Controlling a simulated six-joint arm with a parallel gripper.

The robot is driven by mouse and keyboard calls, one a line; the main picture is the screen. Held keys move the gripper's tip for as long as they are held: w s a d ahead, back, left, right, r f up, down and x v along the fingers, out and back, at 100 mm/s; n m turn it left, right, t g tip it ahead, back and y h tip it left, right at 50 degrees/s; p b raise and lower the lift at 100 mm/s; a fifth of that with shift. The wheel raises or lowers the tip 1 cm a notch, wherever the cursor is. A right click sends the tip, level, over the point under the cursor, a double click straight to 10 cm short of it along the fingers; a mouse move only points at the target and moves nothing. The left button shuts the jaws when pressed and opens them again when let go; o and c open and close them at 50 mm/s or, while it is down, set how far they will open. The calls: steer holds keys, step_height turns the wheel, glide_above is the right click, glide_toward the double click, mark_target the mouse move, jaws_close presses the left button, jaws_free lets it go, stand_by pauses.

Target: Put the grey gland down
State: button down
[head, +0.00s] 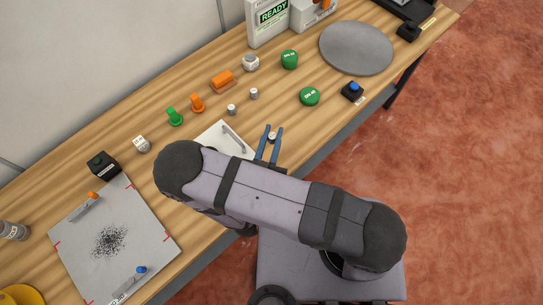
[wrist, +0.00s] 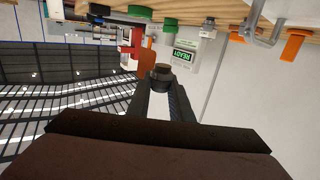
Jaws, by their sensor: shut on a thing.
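My gripper (head: 270,143) is shut on a small grey gland (head: 271,136), held between the tips of its two blue fingers. In the head view it appears over the bench near the front edge, right of a white plate with a grey handle (head: 234,138). In the wrist view the gland (wrist: 161,73) is a dark, short cylinder between the fingertips, with the bench along the top of the picture. Its height above the bench is hard to tell. Two other small grey pieces stand on the bench (head: 231,110), behind the gripper.
Orange pieces (head: 197,103), a green piece (head: 175,116) and round green caps (head: 309,96) stand on the wooden bench (head: 330,122). A grey disc (head: 356,47) and blue button (head: 353,91) lie to the right. A grey board (head: 150,245) with black specks lies left.

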steer(key=shift+s, duration=0.6)
steer(key=shift+a+f, duration=0.1)
step_height(320, 180, down, 10)
steer(key=b, duration=0.8)
steer(key=shift+r, duration=0.25)
steer(key=shift+f, duration=0.2)
steer(key=c, duration=1.6)
jaws_free()
steer(key=shift+s, duration=0.1)
